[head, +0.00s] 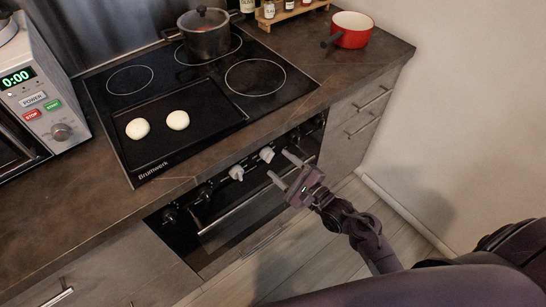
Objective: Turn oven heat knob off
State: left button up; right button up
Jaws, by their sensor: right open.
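The oven (215,229) is built in under the cooktop, with a row of knobs along its dark front panel. Two white knobs stand out near the middle, one on the left (236,173) and one on the right (267,154). Darker knobs (168,214) sit further left on the panel. I cannot tell which knob sets the heat or read any markings. My right gripper (277,163) is open and empty, its two fingers pointing toward the panel close to the right white knob. I cannot tell whether it touches. My left gripper is out of view.
The oven door handle (240,207) runs below the knobs. On the cooktop (115,98) are a dark pot (205,38) and a black tray (205,103) with two pale round pieces. A red pan (351,32) and a microwave (60,132) stand on the counter. Floor at right is clear.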

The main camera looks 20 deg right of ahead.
aim_at(268, 155)
jog(key=shift+x, duration=1.7)
jog(key=shift+c, duration=0.2)
jog(key=c, duration=0.9)
